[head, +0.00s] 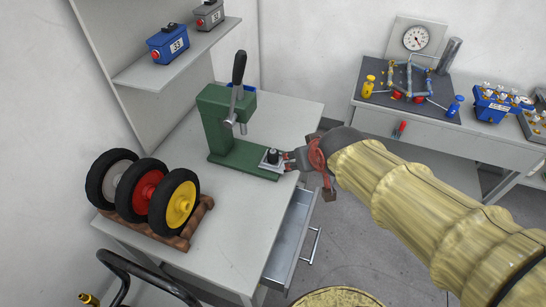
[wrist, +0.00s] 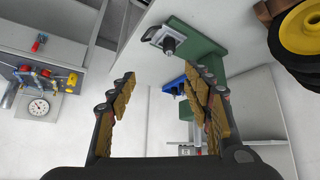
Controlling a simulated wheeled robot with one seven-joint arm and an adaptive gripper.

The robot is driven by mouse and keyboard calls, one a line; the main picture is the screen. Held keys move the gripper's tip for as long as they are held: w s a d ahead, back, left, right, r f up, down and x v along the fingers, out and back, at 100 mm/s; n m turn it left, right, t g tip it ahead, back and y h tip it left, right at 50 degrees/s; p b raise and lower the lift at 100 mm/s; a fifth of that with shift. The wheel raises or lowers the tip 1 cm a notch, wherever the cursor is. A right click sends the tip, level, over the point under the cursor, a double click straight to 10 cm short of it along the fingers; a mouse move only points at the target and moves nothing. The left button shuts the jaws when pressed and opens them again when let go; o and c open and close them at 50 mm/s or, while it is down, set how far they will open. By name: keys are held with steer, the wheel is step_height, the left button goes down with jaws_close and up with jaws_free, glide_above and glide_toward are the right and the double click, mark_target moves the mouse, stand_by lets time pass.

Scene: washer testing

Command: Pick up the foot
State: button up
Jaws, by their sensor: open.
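A small dark round piece, which looks like the foot (head: 272,156), stands on a light square plate at the front end of the green press (head: 233,150). In the wrist view the foot (wrist: 169,45) sits beyond my fingertips, at the top of the picture, on the plate at the end of the green base. My gripper (head: 290,160) is beside that end of the press in the head view. In the wrist view my gripper (wrist: 160,82) has its fingers spread wide with nothing between them. I cannot tell whether a fingertip touches the plate.
Three wheels (head: 180,203) stand in a brown rack at the table's left front. An open drawer (head: 293,238) juts out below the table edge. A shelf (head: 178,62) with two small boxes hangs above. Another bench (head: 478,142) with a gauge stands at the right.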

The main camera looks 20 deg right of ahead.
mark_target(274, 153)
steer(key=shift+o, duration=0.3)
steer(key=w+d+f+t, duration=0.1)
steer(key=w+f, duration=0.4)
steer(key=w, duration=0.3)
steer(key=shift+w+f, duration=0.3)
steer(key=shift+f, duration=0.05)
steer(key=shift+w+a+f+n+t+y+b, duration=0.2)
steer(key=shift+w+a+f+t+y+b, duration=0.4)
steer(key=shift+w+f, duration=2.3)
steer(key=shift+w+a+f+n+t+y+b, duration=0.1)
steer(key=shift+w+f+n+t+b, duration=0.5)
steer(key=shift+w+f, duration=2.35)
steer(key=shift+w+a+f+m+t+y+b, duration=0.3)
steer(key=shift+w+f+t, duration=0.7)
steer(key=shift+w+f, duration=1.9)
steer(key=shift+s+f, duration=0.6)
steer(key=shift+c, duration=1.2)
steer(key=c, duration=1.1)
steer(key=shift+r, duration=0.1)
